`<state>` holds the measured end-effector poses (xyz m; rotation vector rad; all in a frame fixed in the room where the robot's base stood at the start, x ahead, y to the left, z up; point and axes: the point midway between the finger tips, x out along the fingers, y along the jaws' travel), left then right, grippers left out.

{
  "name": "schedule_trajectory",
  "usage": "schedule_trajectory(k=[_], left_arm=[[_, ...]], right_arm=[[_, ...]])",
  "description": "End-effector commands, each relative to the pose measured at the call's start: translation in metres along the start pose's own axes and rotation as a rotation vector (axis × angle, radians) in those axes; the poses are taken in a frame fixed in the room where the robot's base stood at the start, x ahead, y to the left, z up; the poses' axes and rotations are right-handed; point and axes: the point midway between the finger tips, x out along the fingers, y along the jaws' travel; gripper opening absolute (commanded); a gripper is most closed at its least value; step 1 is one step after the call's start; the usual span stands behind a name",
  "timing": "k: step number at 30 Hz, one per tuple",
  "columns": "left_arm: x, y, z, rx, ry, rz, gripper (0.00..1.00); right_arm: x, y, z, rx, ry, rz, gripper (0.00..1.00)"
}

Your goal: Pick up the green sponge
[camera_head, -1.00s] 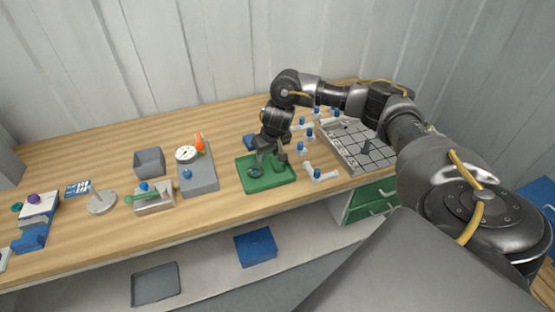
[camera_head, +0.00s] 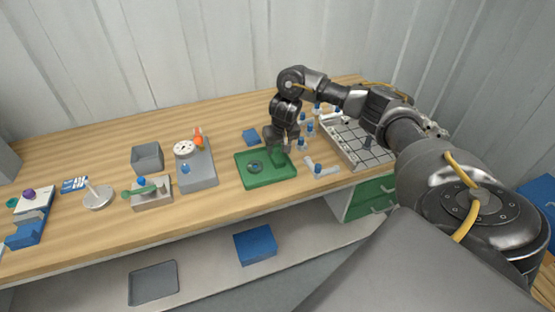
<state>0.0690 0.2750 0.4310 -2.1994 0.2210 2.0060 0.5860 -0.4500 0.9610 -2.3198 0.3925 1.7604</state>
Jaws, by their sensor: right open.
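A green tray (camera_head: 262,181) lies on the wooden table in front of my right arm. A dark green block (camera_head: 277,158), which looks like the sponge, stands on the tray's right part near its back edge. A round dark green piece (camera_head: 254,167) lies on the tray to its left. My right gripper (camera_head: 281,148) is open and points down right above the block. Its fingers partly hide the block, and I cannot tell whether they touch it. My left gripper is not in view.
Blue-topped white fittings (camera_head: 319,169) and a grey gridded tray (camera_head: 357,148) lie to the right. A blue block (camera_head: 251,137) is behind the green tray. A grey stand with a dial (camera_head: 197,176) is to the left. The table's front edge is clear.

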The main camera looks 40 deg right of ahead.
Motion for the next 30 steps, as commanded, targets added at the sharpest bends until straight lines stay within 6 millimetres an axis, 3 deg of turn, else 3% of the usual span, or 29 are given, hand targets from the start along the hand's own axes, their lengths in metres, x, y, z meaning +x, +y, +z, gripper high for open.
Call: schedule_trajectory(k=[7, 18, 25, 30], left_arm=[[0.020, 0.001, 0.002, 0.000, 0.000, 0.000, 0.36], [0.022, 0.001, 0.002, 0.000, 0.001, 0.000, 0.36], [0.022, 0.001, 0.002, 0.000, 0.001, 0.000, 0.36], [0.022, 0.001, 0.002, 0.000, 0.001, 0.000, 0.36]], right_arm=[[0.041, 0.001, 0.003, 0.002, -0.004, 0.000, 0.46], [0.049, 0.002, 0.001, -0.001, -0.002, 0.001, 0.46], [0.049, 0.002, 0.001, -0.001, -0.001, 0.001, 0.19], [0.049, 0.002, 0.001, 0.000, -0.002, 0.001, 0.18]])
